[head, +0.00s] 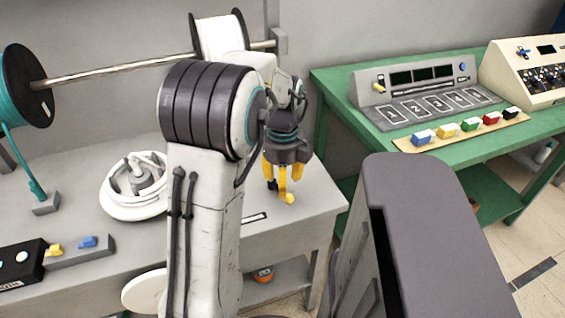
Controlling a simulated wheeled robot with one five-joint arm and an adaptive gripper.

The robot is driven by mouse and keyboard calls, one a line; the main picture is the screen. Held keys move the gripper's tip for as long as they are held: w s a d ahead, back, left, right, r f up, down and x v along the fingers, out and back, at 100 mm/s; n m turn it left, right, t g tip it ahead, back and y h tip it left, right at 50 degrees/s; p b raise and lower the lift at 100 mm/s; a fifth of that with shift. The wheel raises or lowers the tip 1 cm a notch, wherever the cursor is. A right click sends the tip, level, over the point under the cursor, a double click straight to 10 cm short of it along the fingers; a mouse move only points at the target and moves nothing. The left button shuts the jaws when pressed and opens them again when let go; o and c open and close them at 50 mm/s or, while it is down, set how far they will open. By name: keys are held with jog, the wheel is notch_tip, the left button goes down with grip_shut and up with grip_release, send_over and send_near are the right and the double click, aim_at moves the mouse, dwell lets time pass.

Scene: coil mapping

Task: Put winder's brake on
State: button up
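The winder appears to be the white round reel-like device (135,190) on the grey bench, left of my arm; its right side is hidden behind the arm. I cannot make out a brake on it. My gripper (284,180) points down over the right part of the bench, to the right of the winder and apart from it. Its yellow fingers are spread and no held object shows. A small yellow ball-like end (288,198) is at the lowest finger; I cannot tell whether it is a fingertip or a separate knob.
A metal rod (120,70) carries a teal spool (25,88) and a white spool (220,32) above the grey bench (80,150). A black box (22,265) is at front left. A green table (460,152) at right bears a console (412,80) and several coloured blocks.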

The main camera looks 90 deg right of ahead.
notch_tip(320, 180, up, 6)
jog(key=shift+r, duration=0.15)
dwell(0.3)
dwell(0.7)
